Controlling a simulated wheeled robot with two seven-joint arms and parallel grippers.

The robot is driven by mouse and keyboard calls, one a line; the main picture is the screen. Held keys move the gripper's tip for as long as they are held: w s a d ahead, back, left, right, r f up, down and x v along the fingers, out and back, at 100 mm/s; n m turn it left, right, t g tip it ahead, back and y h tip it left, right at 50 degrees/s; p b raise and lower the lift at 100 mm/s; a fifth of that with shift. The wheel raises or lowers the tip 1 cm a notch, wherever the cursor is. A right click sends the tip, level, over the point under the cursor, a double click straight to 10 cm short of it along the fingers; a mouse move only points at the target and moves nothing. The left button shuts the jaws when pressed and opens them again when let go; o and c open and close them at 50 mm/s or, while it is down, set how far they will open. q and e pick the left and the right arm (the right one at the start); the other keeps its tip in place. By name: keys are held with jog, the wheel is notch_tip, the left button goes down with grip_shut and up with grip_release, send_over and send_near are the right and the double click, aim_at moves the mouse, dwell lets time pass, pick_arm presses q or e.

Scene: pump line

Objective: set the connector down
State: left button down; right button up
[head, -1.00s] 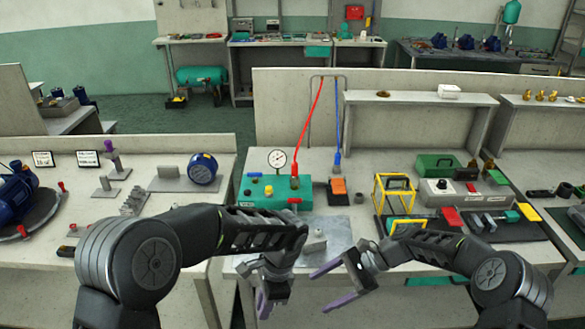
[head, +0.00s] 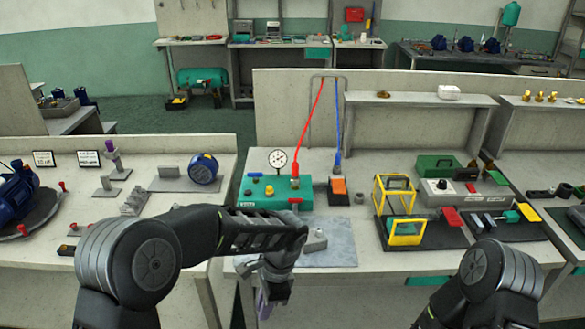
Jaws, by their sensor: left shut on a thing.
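My right gripper is out of view; only part of my right arm shows at the lower right.
A green box (head: 268,195) with a gauge (head: 277,160) and a red hose (head: 309,125) stands behind the mat. A yellow frame (head: 405,232) stands to the right. The mat's right part is clear.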

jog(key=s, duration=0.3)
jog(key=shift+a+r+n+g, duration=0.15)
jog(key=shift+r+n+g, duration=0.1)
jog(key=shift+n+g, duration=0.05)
